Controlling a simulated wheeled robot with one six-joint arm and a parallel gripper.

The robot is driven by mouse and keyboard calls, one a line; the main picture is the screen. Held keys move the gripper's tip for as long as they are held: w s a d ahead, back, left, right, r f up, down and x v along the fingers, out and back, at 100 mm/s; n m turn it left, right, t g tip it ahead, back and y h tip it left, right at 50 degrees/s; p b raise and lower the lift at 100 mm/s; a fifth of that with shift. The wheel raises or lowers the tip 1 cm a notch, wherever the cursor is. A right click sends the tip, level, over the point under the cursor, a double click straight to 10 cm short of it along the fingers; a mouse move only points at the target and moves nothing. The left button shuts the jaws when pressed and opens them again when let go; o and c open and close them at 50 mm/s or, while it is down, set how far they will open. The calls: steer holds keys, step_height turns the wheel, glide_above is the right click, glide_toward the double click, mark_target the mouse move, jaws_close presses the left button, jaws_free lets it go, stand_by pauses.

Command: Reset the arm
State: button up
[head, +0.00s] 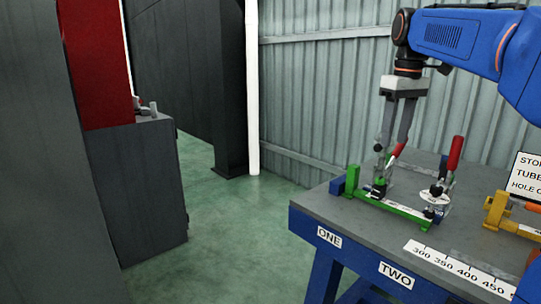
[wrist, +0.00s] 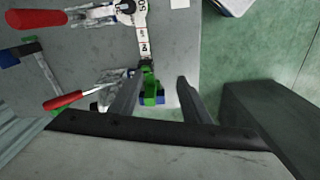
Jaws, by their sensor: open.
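My gripper (head: 389,148) hangs from my blue arm, pointing down above the left part of the green fixture (head: 405,208) on the table. In the wrist view my gripper (wrist: 160,88) is open, its two dark fingers spread apart. A green post with a blue block (wrist: 152,98) shows between the fingers, nearer the left one. Nothing is seen held. A toggle clamp with a red handle (head: 455,152) stands at the fixture's right end. Another red handle (wrist: 62,101) lies left of the fingers in the wrist view. Whether the fingers touch the fixture cannot be told.
The grey table (head: 325,207) carries labels ONE and TWO and a ruler strip (head: 460,270). A yellow fixture (head: 497,211) and a sign (head: 526,175) stand at the right. A grey cabinet (head: 150,190) is at the left. The green floor between is clear.

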steer(key=s+a+f+m+t, duration=0.2)
steer(key=s+f, duration=1.2)
steer(key=f, duration=0.1)
steer(key=s+a+f+m+t, duration=0.2)
steer(key=s+f+m, duration=0.1)
steer(key=s+f, duration=1.1)
steer(key=shift+s+a+f, duration=0.2)
steer(key=shift+f, duration=0.2)
